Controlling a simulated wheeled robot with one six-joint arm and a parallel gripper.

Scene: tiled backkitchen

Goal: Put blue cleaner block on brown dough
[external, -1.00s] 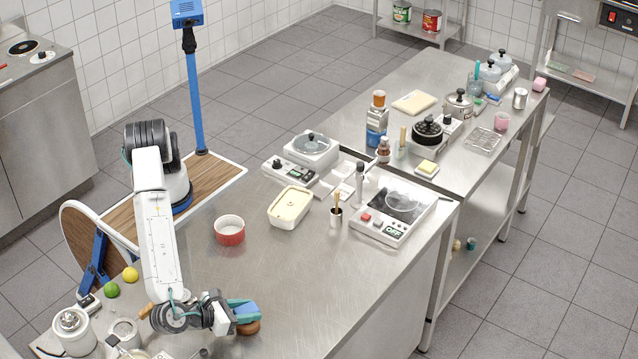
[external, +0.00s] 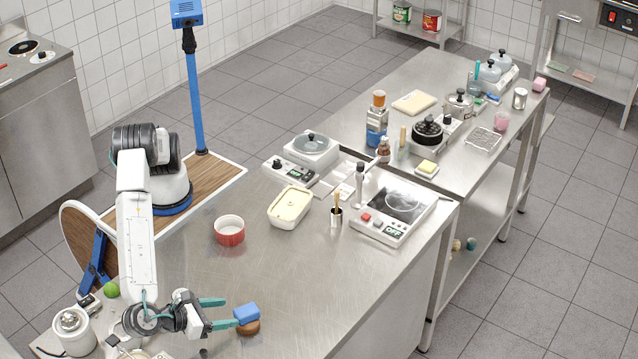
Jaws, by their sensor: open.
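The blue cleaner block (external: 246,313) rests on top of the brown dough (external: 248,327) near the front of the steel counter, and it sits slightly tilted. The dough shows as a rounded brown lump under the block. My gripper (external: 222,314) is just left of the block, with its two teal fingers apart and pointing right toward it. The fingers are open and nothing is between them. The fingertips are close to the block's left side; I cannot tell whether the nearer one touches the dough.
A red and white bowl (external: 229,231), a cream-filled tub (external: 290,207) and a utensil pot (external: 336,217) stand farther back. A green ball (external: 111,290) and a white canister (external: 73,329) are at the left. The counter right of the dough is clear.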

